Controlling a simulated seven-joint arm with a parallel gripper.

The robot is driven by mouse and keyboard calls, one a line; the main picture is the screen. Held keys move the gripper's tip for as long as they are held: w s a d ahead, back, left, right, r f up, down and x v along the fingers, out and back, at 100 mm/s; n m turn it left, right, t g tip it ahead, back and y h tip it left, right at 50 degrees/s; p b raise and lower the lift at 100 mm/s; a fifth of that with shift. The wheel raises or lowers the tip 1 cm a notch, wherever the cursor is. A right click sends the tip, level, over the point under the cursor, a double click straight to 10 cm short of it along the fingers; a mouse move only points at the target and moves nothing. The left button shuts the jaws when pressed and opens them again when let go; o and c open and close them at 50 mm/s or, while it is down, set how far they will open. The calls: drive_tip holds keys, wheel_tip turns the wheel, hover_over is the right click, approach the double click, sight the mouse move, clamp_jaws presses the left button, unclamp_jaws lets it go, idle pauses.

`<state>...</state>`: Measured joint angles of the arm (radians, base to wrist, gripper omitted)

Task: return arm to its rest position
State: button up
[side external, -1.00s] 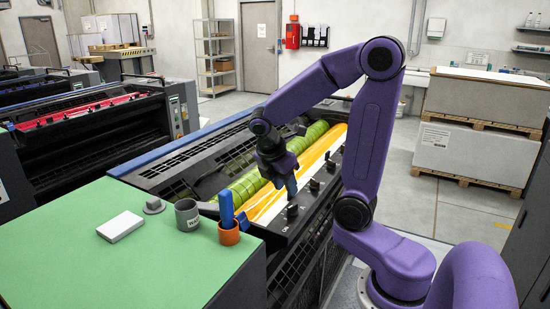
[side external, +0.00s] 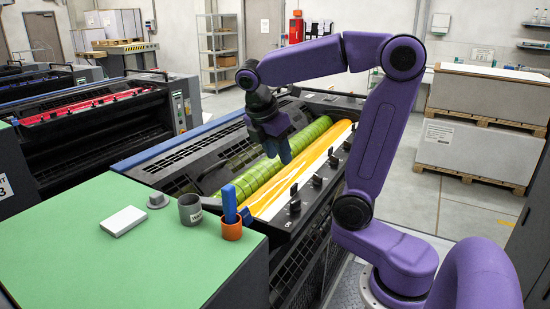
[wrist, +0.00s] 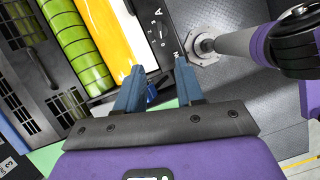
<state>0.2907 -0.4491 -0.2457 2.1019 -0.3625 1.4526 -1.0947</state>
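My purple arm (side external: 375,130) reaches up and across the ink unit in the side external view. My gripper (side external: 278,150) hangs above the green-streaked roller, blue fingers pointing down. In the wrist view my gripper (wrist: 159,72) shows its two blue fingers apart, with nothing seen held between them. The ink unit has a green roller (side external: 292,170), a yellow-orange inked strip (side external: 312,174) and a black panel with several knobs (side external: 318,180). The gripper appears clear of all of these.
A green-topped bench (side external: 100,250) stands at the front left. On it are an orange cup (side external: 231,232) with a blue tool (side external: 229,203), a grey mug (side external: 190,210) and a white block (side external: 123,221). Stacked pallets (side external: 480,150) stand at the right. Air above the unit is free.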

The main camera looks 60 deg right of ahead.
drive_tip(key=shift+f, duration=0.1)
drive_tip(key=s+a+f+m+y, duration=0.1)
drive_tip(key=s+a+f+y, duration=0.1)
drive_tip(key=s+a+f, duration=0.3)
drive_tip(key=s+a+f+m+t+y, duration=0.1)
drive_tip(key=s+a+f+y, duration=0.1)
drive_tip(key=s+a+f, duration=0.3)
drive_tip(key=s+a, duration=0.3)
drive_tip(key=s, duration=0.3)
drive_tip(key=shift+s+f+m+y, duration=0.15)
drive_tip(key=shift+s+m+y, duration=0.1)
drive_tip(key=shift+m+y, duration=0.05)
